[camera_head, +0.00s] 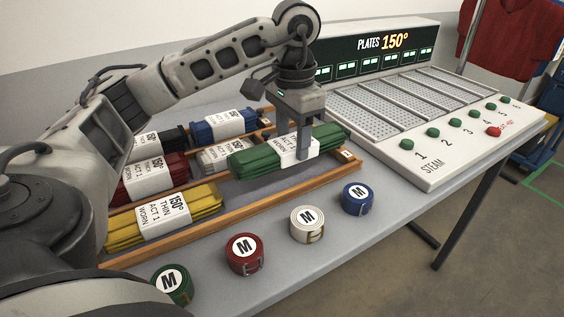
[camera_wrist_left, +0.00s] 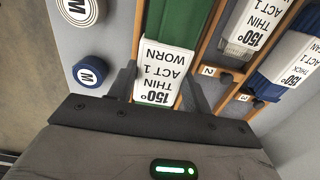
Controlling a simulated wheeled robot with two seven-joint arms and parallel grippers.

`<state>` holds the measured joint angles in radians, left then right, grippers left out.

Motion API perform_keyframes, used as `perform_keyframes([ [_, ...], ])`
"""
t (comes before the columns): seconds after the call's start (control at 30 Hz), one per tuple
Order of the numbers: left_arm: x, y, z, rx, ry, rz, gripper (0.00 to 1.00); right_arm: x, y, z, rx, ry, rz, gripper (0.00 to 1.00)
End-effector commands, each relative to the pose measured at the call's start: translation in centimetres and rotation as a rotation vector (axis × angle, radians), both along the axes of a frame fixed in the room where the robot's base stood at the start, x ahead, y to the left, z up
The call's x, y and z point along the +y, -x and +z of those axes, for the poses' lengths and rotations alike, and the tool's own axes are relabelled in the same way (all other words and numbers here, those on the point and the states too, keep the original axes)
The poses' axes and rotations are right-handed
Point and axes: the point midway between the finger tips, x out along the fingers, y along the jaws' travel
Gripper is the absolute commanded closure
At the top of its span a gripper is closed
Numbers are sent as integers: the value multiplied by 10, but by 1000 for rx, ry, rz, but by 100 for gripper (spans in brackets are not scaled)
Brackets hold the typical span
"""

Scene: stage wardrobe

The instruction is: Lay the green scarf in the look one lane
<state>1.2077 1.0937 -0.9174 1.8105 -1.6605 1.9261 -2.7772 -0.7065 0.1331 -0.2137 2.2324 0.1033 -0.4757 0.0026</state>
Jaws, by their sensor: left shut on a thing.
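The green scarf (camera_head: 256,158) is a folded bundle with a white band reading "150° THIN ACT 1 WORN". My left gripper (camera_head: 303,153) points down and is shut across the band. In the left wrist view the scarf (camera_wrist_left: 188,22) sits between the two fingers (camera_wrist_left: 160,95). The scarf is at the right end of the front lane, lengthwise along it. A dark shadow shows beneath it, and it seems slightly above the lane floor. The front wooden rail (camera_head: 250,206) runs alongside. My right gripper is out of view.
A yellow scarf (camera_head: 122,233) lies in the front lane's left part. Red (camera_head: 143,178), white-banded grey and blue (camera_head: 203,132) bundles fill lanes behind. Several round tape rolls, such as the red one (camera_head: 245,268), line the front edge. The steam plate unit (camera_head: 420,165) stands right.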

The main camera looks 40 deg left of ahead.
Motion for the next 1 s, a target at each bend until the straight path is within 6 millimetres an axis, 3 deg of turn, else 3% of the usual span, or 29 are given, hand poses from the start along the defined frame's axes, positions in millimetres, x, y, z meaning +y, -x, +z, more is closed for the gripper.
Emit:
perform_keyframes([
  [0.3, 18, 12, -28, 2, -2, 1, 75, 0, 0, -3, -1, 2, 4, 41],
  [0.5, 16, 11, -52, -1, -1, 0, 75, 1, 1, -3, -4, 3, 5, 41],
  [0.9, 16, 10, -58, -2, 0, 0, 75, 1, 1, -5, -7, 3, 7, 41],
  [0.93, 16, 11, -56, -2, 0, 0, 42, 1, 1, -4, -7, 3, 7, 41],
  [1.0, 16, 11, -56, -1, -1, 0, 42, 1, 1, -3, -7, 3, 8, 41],
])
